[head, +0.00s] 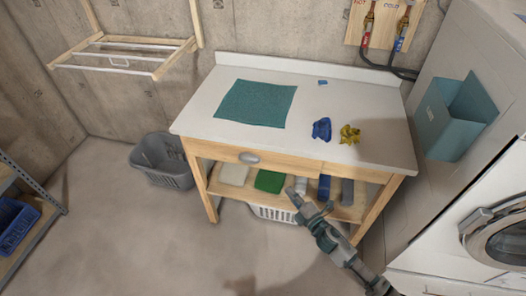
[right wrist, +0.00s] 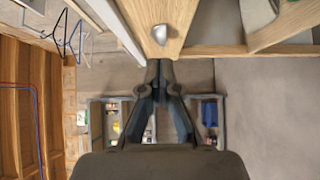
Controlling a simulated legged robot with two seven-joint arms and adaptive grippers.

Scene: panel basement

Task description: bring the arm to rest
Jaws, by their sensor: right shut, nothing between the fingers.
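My right arm comes in from the lower right in the head view. Its gripper (head: 310,204) is shut and empty, in front of the table's lower shelf and below the drawer front. In the right wrist view the closed fingers (right wrist: 160,68) point towards the wooden drawer front with its metal pull (right wrist: 160,34). The fingers look apart from the pull. My left gripper is not in view.
A white-topped wooden table (head: 225,90) holds a teal cloth (head: 257,103), a blue item (head: 321,129) and a yellow item (head: 350,134). A grey basket (head: 163,160) stands left, a washer (head: 500,235) right. The floor at front left is clear.

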